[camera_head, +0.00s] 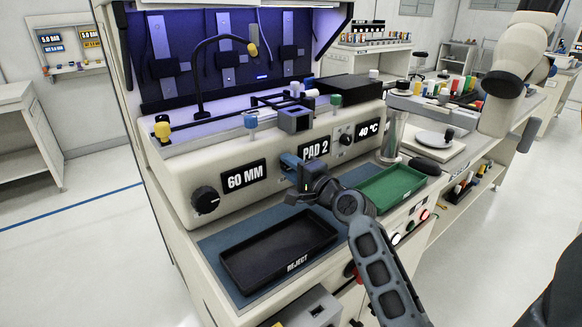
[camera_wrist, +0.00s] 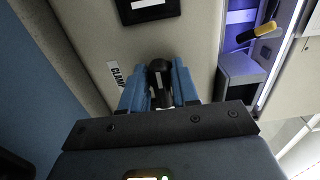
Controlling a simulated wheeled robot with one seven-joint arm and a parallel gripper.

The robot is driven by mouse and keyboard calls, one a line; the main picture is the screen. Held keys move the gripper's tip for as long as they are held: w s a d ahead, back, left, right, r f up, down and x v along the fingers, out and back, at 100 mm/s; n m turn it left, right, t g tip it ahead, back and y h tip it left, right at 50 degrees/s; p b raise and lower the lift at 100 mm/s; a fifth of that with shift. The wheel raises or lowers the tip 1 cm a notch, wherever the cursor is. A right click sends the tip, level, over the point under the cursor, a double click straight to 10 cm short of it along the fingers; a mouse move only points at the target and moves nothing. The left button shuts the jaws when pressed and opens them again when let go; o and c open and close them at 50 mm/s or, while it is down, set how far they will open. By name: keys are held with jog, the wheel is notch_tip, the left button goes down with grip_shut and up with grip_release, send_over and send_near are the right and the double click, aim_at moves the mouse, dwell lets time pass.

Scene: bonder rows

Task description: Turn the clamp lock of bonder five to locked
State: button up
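The clamp lock is a black knob or lever (camera_wrist: 159,74) on the cream front panel in the wrist view. A partly hidden label (camera_wrist: 116,76) beginning "CLAM" is beside it. My gripper (camera_wrist: 159,88) has its blue fingers on both sides of the black knob, seemingly touching it. In the head view my gripper (camera_head: 292,163) is at the front panel of the bonder (camera_head: 225,165), left of the "PAD 2" sign (camera_head: 315,150), and hides the knob. The lock's position marks are not visible, and no bonder number is readable.
A black reject tray (camera_head: 265,262) and a green tray (camera_head: 390,187) lie on the blue mat below the panel. A black dial (camera_head: 205,199) and a "60 MM" display (camera_head: 244,176) are left of my gripper. A steel cup-like vessel (camera_head: 392,137) stands right.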

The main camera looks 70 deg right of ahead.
jog(key=shift+o, duration=1.2)
jog(key=shift+s, duration=0.1)
jog(key=shift+b+v, duration=0.55)
jog(key=shift+v, duration=3.3)
jog(key=shift+a, duration=0.1)
